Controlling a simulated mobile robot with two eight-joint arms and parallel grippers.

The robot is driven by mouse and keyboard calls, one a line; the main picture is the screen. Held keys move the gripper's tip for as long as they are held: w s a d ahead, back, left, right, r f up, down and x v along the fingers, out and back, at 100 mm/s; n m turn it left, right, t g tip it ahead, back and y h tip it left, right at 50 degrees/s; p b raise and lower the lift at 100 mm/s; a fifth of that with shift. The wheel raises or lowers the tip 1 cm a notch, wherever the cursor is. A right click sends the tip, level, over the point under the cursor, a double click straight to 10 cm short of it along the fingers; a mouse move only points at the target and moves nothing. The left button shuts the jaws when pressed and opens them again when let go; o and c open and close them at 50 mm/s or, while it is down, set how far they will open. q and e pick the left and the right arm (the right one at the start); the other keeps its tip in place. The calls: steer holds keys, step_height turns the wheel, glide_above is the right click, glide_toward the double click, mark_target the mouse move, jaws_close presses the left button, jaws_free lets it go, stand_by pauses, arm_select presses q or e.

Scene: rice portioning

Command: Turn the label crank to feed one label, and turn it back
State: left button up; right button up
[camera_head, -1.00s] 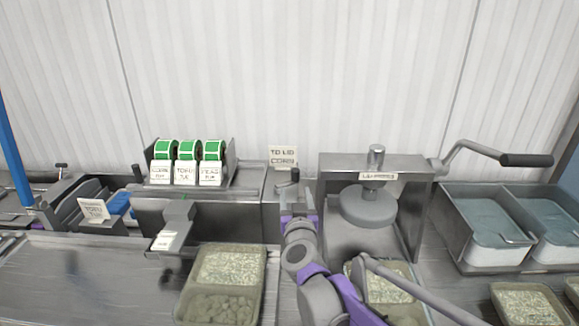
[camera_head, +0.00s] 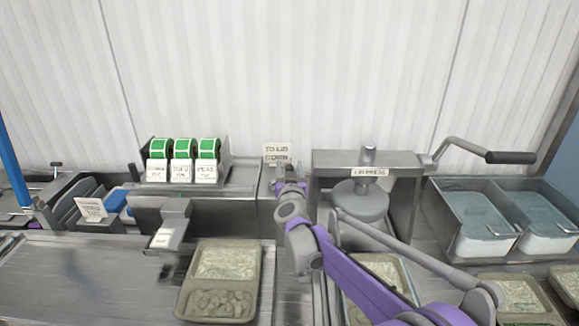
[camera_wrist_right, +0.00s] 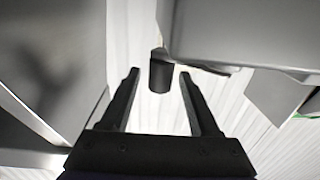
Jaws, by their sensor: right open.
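In the right wrist view a dark cylindrical knob, apparently the label crank's handle (camera_wrist_right: 160,74), stands between the tips of my open right gripper (camera_wrist_right: 160,88). Space shows on both sides of the knob, so the fingers do not appear to touch it. In the head view my right gripper (camera_head: 287,180) is at the right end of the label machine (camera_head: 195,218) and hides most of the crank. A white label (camera_head: 162,238) shows at the machine's outlet. Three green-and-white label rolls (camera_head: 184,148) sit on top. My left gripper is not in view.
A filled two-part tray (camera_head: 262,262) stands in front of the label machine. A lid press (camera_head: 365,160) with a long lever is to the right of my gripper, close to my arm. Metal bins (camera_head: 468,243) stand at far right. A "TO LID CORN" sign (camera_head: 277,150) is behind.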

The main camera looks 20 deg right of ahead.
steer(key=shift+c, duration=0.3)
jaws_close()
